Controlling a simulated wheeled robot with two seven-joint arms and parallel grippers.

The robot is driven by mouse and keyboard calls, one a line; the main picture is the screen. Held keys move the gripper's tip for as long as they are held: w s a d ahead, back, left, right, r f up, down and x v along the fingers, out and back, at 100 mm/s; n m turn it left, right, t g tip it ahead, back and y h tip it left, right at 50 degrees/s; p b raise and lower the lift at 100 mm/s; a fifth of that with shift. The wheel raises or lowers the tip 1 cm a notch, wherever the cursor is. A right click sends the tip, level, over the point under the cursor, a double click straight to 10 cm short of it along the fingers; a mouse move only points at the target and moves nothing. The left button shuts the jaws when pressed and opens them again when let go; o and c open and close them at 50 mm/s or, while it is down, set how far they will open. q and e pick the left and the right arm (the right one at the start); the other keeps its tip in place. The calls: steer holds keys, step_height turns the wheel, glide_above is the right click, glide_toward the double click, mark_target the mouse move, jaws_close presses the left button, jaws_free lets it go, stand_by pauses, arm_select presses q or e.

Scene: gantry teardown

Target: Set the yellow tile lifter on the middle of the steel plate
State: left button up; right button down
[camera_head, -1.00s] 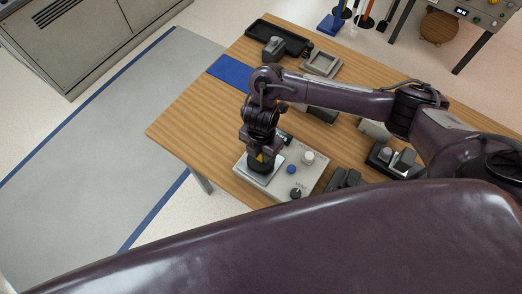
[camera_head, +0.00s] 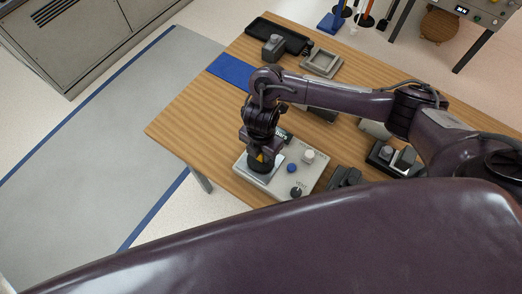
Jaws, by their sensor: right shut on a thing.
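The yellow tile lifter (camera_head: 260,157) shows only as a small yellow patch with a dark round base below it. My right gripper (camera_head: 259,153) is shut on it, pointing down. The lifter is over the steel plate (camera_head: 276,178), a bright square on the left part of a pale control box (camera_head: 312,181). The arm covers the plate's far part, so I cannot tell whether the base touches the plate. My left gripper is not in view.
The box carries a white knob (camera_head: 308,156), a blue button (camera_head: 292,168) and a black knob (camera_head: 296,192). Dark devices stand right of it. A blue mat (camera_head: 232,71), black tray (camera_head: 290,38) and grey square tray (camera_head: 322,62) lie farther back. Bare wood is left of the box.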

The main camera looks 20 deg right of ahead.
steer(key=shift+f, duration=0.25)
steer(key=c, duration=1.1)
jaws_free()
step_height(320, 180, up, 6)
steer(key=shift+w+r+p, duration=0.1)
steer(key=shift+r+p, duration=0.1)
steer(key=shift+p, duration=1)
steer(key=shift+r, duration=0.7)
